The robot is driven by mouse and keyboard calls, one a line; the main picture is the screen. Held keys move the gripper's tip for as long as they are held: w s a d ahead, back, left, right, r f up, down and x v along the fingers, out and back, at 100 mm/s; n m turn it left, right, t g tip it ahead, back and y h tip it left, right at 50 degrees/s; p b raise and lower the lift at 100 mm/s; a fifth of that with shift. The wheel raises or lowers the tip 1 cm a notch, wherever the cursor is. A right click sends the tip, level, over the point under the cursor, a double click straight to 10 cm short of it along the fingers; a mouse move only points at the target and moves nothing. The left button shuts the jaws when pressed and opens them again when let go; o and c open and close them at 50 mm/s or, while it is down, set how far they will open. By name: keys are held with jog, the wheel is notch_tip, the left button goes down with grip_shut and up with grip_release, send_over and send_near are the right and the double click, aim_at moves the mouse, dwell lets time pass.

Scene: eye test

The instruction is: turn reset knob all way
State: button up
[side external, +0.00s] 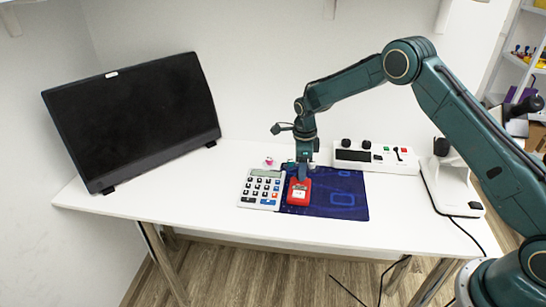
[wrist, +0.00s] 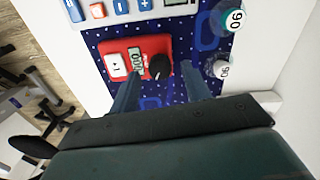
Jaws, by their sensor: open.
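A red box (side external: 298,196) lies on the dark blue mat, right of the calculator. In the wrist view the red box (wrist: 113,47) has a small display (wrist: 136,61), a white label and a black knob (wrist: 159,66). I cannot read any "reset" marking. My gripper (side external: 302,178) points down over the box's back part. In the wrist view my gripper (wrist: 160,73) is open, one finger on each side of the knob in the picture. I see no finger touching the knob, and the height gap is unclear. In the side view my gripper hides the knob.
The calculator (side external: 262,189) lies close to the left of the box. A white panel (side external: 372,157) with black knobs stands behind. The blue mat (side external: 340,203) is clear at right.

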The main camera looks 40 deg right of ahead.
jog(key=shift+r, duration=1.75)
jog(key=shift+s+r, duration=0.1)
jog(key=shift+r, duration=0.35)
jog(key=s+a+r+n+t, duration=0.1)
jog(key=s+r+n, duration=0.6)
jog(key=r, duration=0.5)
jog(key=s+r+n+t, duration=0.2)
jog(key=s+r+n, duration=0.4)
jog(key=s+r, duration=0.45)
jog(key=s+r+n+t, duration=0.2)
jog(key=s+n, duration=1)
jog(key=s, duration=0.9)
jog(key=shift+s+a+r+n+t, duration=0.3)
jog(key=shift+r+n, duration=0.1)
jog(key=shift+r, duration=0.25)
